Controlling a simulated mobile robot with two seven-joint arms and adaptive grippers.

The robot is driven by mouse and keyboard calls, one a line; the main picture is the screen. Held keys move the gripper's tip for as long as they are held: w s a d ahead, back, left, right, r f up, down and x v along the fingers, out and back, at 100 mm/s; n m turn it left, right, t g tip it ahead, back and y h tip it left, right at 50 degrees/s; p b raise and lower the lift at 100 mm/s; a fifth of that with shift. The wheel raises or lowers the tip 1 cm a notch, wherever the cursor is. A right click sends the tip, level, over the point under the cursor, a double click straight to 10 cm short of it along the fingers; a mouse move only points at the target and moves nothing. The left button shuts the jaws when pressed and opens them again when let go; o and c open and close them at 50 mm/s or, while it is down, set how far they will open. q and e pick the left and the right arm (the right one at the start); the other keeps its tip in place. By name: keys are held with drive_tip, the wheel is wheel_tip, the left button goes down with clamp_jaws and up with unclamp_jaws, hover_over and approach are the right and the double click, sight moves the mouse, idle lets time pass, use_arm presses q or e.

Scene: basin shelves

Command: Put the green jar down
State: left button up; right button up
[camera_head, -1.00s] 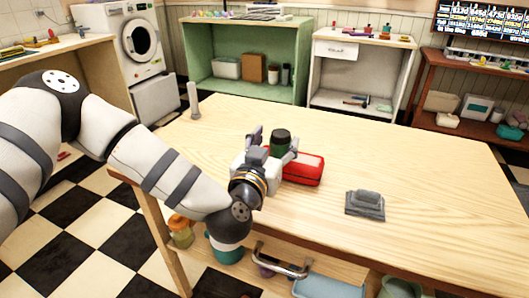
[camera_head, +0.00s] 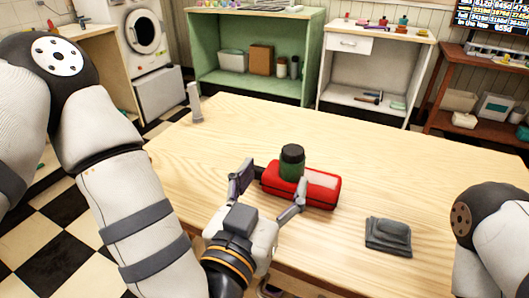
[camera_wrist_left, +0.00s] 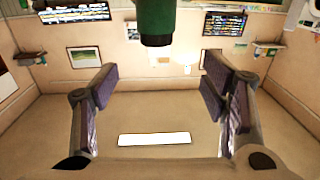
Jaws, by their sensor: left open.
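The green jar (camera_head: 291,166) with a black lid stands upright at the red box (camera_head: 318,187) on the wooden table. I cannot tell whether its base is on the box or on the table beside it. My left gripper (camera_head: 273,178) is open, with its fingers spread on the near side of the jar. In the left wrist view the jar (camera_wrist_left: 155,18) shows at the top edge, lid downward, beyond the open, empty fingers (camera_wrist_left: 160,80). My right gripper is out of view; only part of my right arm shows at the right edge.
A folded grey cloth (camera_head: 388,235) lies on the table right of the red box. A small grey upright object (camera_head: 195,103) stands at the far left corner. Green shelves (camera_head: 255,60) and white shelves (camera_head: 372,70) stand behind.

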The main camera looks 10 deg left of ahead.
sight(289, 157)
use_arm(q)
drive_tip(key=x, duration=0.7)
drive_tip(key=b+x, duration=0.1)
drive_tip(key=x, duration=0.2)
drive_tip(key=shift+w+d+f, duration=0.15)
drive_tip(key=shift+d+f, duration=0.1)
drive_tip(key=shift+f, duration=0.15)
drive_tip(key=c, duration=1.4)
